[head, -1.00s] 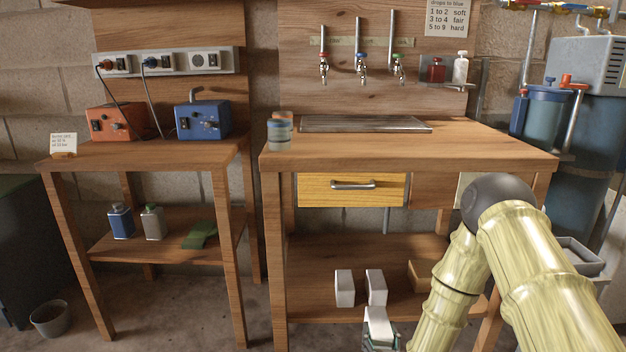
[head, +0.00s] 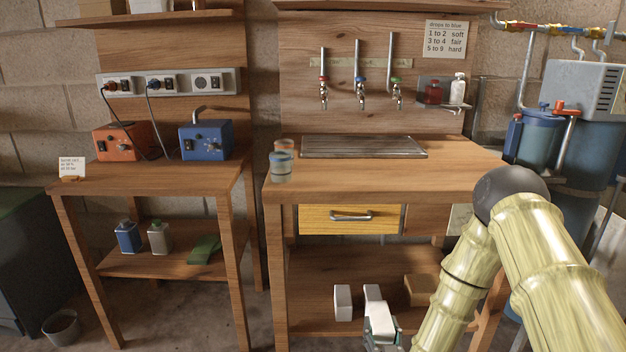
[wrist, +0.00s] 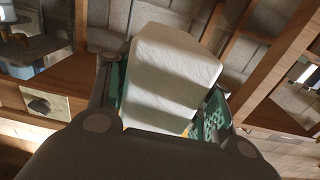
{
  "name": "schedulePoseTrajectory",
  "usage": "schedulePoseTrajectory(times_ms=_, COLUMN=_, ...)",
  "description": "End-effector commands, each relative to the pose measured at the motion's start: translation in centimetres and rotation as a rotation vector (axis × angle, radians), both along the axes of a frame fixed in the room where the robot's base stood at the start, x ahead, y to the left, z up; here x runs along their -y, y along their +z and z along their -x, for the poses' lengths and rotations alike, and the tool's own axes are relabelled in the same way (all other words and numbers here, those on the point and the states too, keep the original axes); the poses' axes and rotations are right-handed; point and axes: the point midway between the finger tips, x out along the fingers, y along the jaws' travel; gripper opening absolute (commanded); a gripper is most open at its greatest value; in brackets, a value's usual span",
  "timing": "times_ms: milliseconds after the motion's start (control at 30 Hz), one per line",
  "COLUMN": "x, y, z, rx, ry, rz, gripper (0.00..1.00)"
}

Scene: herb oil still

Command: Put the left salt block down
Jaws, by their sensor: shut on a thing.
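My gripper (head: 380,328) is low in front of the right table's lower shelf (head: 310,270). It is shut on a white salt block (head: 379,311), which is tilted in the wrist view (wrist: 170,70) between the green finger pads. Two more white blocks stand on the shelf, a left one (head: 342,302) and a right one (head: 372,292). The held block partly covers the right one in the head view. I cannot tell whether the held block touches the shelf or the block behind it.
A brown box (head: 421,290) sits on the shelf to the right, partly behind my arm. A drawer with a metal handle (head: 350,217) is above. The shelf left of the blocks is clear. A table leg (head: 279,280) bounds it on the left.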

Motion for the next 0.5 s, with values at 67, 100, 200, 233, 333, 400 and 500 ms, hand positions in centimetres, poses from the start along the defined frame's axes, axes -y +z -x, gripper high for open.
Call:
schedulePoseTrajectory(times_ms=67, x=0.0, y=2.1, z=0.1, rx=0.003, ry=-0.001, rz=-0.001, gripper=0.00)
schedulePoseTrajectory(times_ms=100, x=0.0, y=2.7, z=0.2, rx=0.003, ry=-0.001, rz=-0.001, gripper=0.00)
schedulePoseTrajectory(times_ms=200, x=0.0, y=4.1, z=0.4, rx=0.003, ry=-0.001, rz=-0.002, gripper=0.00)
schedulePoseTrajectory(times_ms=233, x=0.0, y=4.5, z=0.5, rx=0.003, ry=-0.001, rz=-0.002, gripper=0.00)
schedulePoseTrajectory(times_ms=333, x=0.0, y=6.0, z=0.7, rx=0.003, ry=-0.001, rz=-0.002, gripper=0.00)
schedulePoseTrajectory(times_ms=400, x=0.0, y=7.0, z=0.9, rx=0.003, ry=-0.001, rz=-0.002, gripper=0.00)
schedulePoseTrajectory(times_ms=500, x=0.0, y=8.4, z=1.1, rx=0.003, ry=0.000, rz=-0.001, gripper=0.00)
